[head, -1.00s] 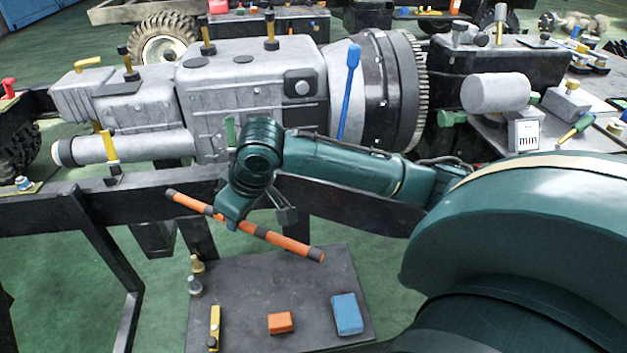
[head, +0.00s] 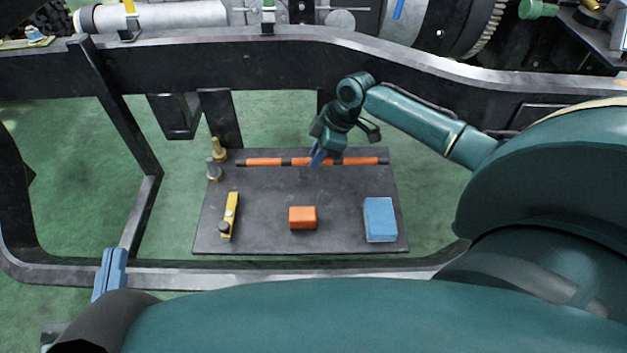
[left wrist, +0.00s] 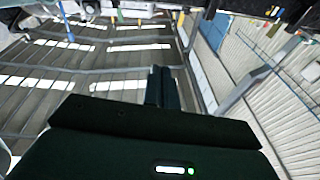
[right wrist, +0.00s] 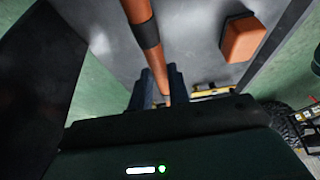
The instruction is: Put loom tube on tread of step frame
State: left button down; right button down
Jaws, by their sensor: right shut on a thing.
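The loom tube (head: 265,162) is an orange rod with dark bands and dark ends. It lies level from left to right along the far edge of the dark grey tread (head: 265,205) in the head view. My right gripper (head: 317,159) is shut on it near its middle, and the right wrist view shows the tube (right wrist: 144,35) running between the fingers. I cannot tell whether the tube touches the tread. My left gripper (head: 110,262) is shut and empty at the lower left, beside the chassis rail, away from the tube.
The tread carries an orange block (head: 302,217), a blue block (head: 380,220), a yellow bar (head: 230,213) and small brass and grey fittings (head: 214,168) at its left edge. The black chassis rail (head: 270,70) runs behind. Bare tread lies between the tube and the blocks.

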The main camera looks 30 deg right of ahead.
notch_tip(320, 180, down, 6)
jog(key=shift+b, duration=1.25)
pick_arm(q)
jog(key=shift+d+h, duration=0.25)
jog(key=shift+h, duration=0.05)
pick_arm(e)
jog(key=c, duration=1.3)
grip_release()
jog(key=shift+c, duration=0.2)
